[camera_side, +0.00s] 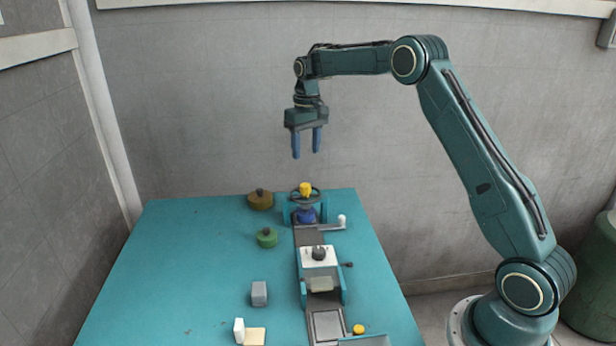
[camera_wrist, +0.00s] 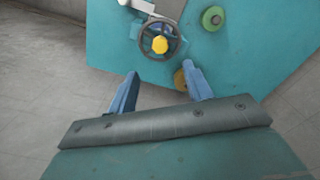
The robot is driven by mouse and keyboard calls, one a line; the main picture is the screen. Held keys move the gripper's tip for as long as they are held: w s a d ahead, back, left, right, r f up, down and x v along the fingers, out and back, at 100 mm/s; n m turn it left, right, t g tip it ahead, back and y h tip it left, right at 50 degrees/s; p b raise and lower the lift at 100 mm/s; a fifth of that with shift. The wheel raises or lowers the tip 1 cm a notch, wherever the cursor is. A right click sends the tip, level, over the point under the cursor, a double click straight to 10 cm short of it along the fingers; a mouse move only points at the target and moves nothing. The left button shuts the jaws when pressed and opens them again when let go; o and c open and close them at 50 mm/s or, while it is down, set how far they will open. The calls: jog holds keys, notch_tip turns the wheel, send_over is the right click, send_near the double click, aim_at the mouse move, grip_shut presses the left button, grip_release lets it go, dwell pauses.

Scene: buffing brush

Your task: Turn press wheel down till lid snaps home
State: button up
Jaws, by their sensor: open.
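The press wheel (camera_side: 306,194) is a dark spoked ring with a yellow hub, mounted on a blue press at the far end of the table. In the wrist view the press wheel (camera_wrist: 160,40) lies beyond my fingertips. My gripper (camera_side: 307,154) is open and empty, pointing down, well above the wheel and touching nothing. Its two blue fingers also show in the wrist view (camera_wrist: 160,78). A lid cannot be told for sure; what lies under the press is partly hidden by the wheel and the blue press body.
On the teal table (camera_side: 190,260), a brown knobbed disc (camera_side: 260,201) and a green one (camera_side: 267,238) stand left of the press. A white block with a dark knob (camera_side: 319,256) sits on the track. A grey block (camera_side: 259,293) stands nearer the front. The table's left side is clear.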

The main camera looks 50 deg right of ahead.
aim_at(305, 185)
notch_tip(305, 185, down, 11)
jog(key=shift+a+f, duration=0.1)
jog(key=shift+a, duration=0.05)
dwell(0.4)
jog(key=c, duration=1)
jog(key=shift+o, duration=0.2)
jog(key=shift+m, duration=0.8)
